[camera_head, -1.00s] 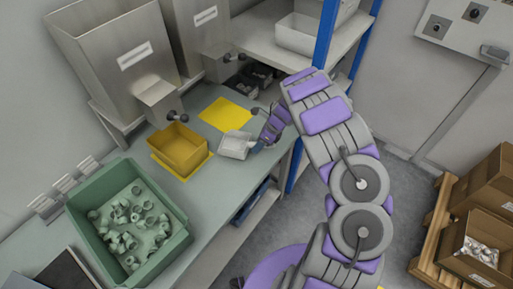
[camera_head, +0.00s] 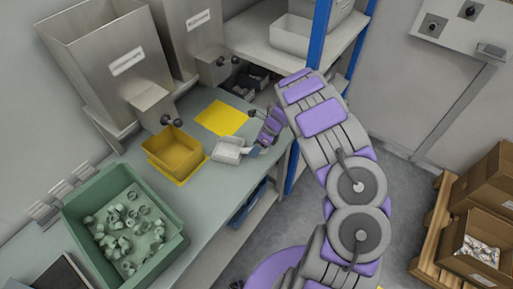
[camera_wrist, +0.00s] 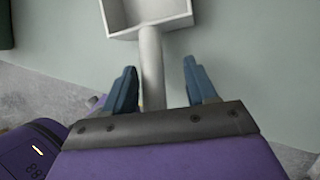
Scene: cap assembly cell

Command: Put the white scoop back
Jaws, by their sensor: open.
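The white scoop (camera_head: 228,150) lies on the green-grey worktop, right of the yellow bin. In the wrist view its square pan (camera_wrist: 148,13) is at the top and its round handle (camera_wrist: 152,70) runs down between my fingers. My gripper (camera_head: 255,150) is at the handle end, near the worktop's front edge. The wrist view shows my gripper (camera_wrist: 160,85) open, with a blue finger on each side of the handle and gaps between. The lower end of the handle is hidden behind the gripper body.
A yellow bin (camera_head: 174,141) stands on a yellow mat, with another bare yellow mat (camera_head: 222,118) behind the scoop. A green crate (camera_head: 174,250) holds several grey caps. Steel hoppers (camera_head: 108,65) stand along the wall. A blue post (camera_head: 318,45) rises close to my arm.

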